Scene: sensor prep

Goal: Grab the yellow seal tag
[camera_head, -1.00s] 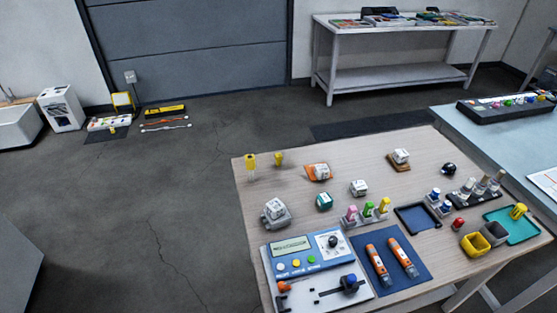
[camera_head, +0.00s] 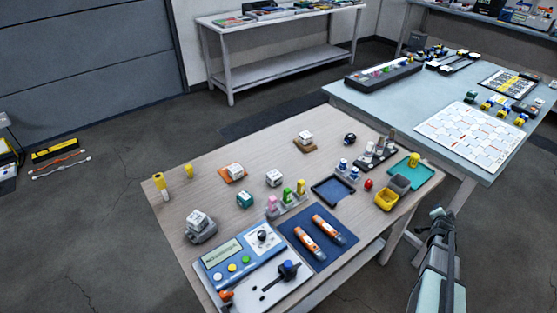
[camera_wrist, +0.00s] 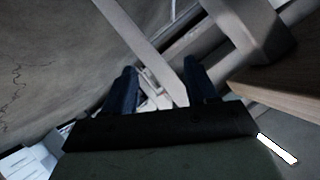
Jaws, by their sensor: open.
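Several small yellow things stand on the wooden table (camera_head: 262,157), and I cannot tell for sure which is the yellow seal tag. A taller yellow piece (camera_head: 160,184) stands near the far left edge, with a smaller yellow piece (camera_head: 189,171) right of it. Another yellow piece (camera_head: 414,159) is upright at the teal tray (camera_head: 427,175). My gripper (camera_wrist: 161,84) is open and empty in the wrist view, with dark blue fingers apart over floor and table legs. In the head view my arm is at the lower right, off the table's right side.
A clear rack (camera_head: 287,207) holds pink, green and yellow pieces. White blocks, a blue-and-white instrument (camera_head: 236,250), a blue mat (camera_head: 291,239) with two orange tools, and yellow and grey bins (camera_head: 386,200) crowd the table. A pale blue table (camera_head: 385,98) stands behind right.

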